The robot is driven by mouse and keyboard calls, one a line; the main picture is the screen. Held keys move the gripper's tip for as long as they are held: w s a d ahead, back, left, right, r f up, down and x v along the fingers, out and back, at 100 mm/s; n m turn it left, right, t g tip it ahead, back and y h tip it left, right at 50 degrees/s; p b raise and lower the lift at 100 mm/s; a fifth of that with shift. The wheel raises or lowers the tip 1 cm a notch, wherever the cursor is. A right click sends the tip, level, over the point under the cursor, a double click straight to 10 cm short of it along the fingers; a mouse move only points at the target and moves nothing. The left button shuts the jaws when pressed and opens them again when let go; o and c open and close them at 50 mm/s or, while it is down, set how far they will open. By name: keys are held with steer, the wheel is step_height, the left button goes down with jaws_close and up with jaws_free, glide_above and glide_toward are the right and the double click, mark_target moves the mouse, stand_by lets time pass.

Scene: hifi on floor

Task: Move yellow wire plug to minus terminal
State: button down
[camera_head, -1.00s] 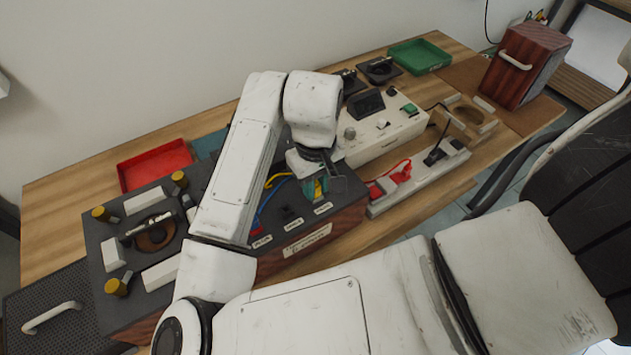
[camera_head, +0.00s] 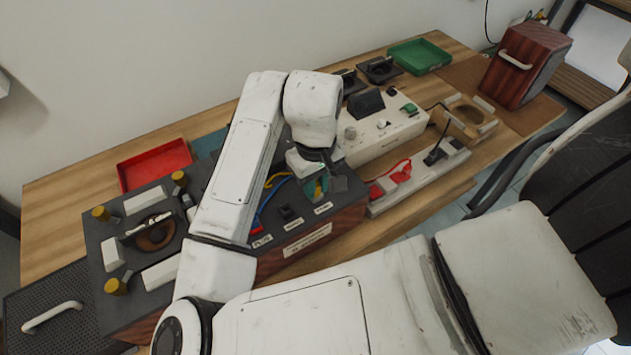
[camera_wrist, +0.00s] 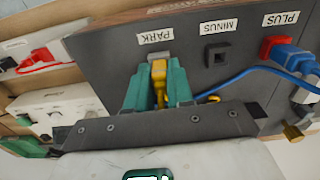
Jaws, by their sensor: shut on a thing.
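The yellow wire plug (camera_wrist: 158,73) is between the two teal fingers of my gripper (camera_wrist: 157,82) in the wrist view. My gripper is shut on it, directly at the PARK label (camera_wrist: 155,36). I cannot tell how deep the plug sits in the park socket, which the plug and fingers mostly hide. The minus terminal (camera_wrist: 217,55) is an empty black square socket beside it, under the MINUS label. In the head view, my gripper (camera_head: 317,187) is at the park end of the dark terminal box (camera_head: 345,205), and the minus terminal (camera_head: 286,213) is left of it.
A white instrument box (camera_head: 385,135) and power strip (camera_head: 425,172) stand to the right. A red tray (camera_head: 153,164) lies at the back left.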

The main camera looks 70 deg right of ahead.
steer(key=shift+r+p, duration=0.65)
stand_by(0.9)
steer(key=shift+r+p, duration=1.6)
steer(key=shift+p, duration=0.05)
